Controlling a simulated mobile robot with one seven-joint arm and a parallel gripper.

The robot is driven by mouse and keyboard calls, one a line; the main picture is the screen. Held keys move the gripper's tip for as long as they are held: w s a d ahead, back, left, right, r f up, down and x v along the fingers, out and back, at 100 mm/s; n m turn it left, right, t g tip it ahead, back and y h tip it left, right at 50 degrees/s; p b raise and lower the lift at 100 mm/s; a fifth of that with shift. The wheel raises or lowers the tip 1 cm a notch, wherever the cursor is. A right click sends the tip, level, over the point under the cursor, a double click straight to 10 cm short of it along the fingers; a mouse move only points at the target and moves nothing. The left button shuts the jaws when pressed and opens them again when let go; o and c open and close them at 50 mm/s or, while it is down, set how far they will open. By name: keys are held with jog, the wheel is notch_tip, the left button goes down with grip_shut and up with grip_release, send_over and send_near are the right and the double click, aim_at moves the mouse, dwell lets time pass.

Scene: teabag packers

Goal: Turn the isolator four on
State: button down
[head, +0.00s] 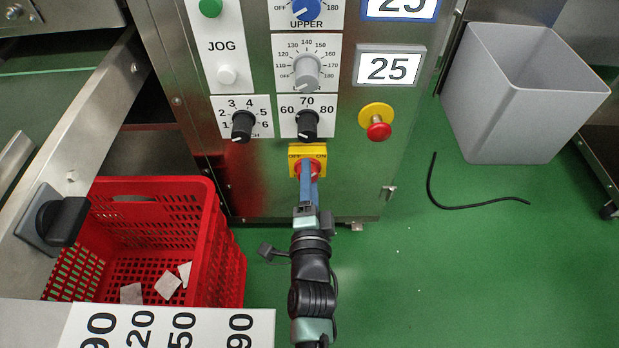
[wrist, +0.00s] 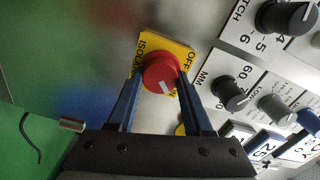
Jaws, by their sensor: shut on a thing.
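The isolator is a red rotary knob on a yellow plate (head: 321,151) low on the steel control panel. The plate reads OFF at left and ON at right in the head view. My gripper (head: 308,177) reaches it from below, its blue fingers on either side of the red knob. In the wrist view the red knob (wrist: 160,74) sits between the two fingertips, which are shut on it. The plate's "ISOLA" lettering shows, but any number is hidden.
Black dials (head: 242,125) and a red mushroom button (head: 379,131) sit just above the isolator. A red crate (head: 213,235) with paper pieces stands at left. A grey bin (head: 500,120) and a black cable (head: 480,205) are at right. Green floor is open there.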

dwell(0.3)
jog(key=shift+c, duration=1.5)
grip_release()
jog(key=s+p, duration=0.5)
jog(key=s, duration=0.8)
jog(key=shift+p, duration=0.4)
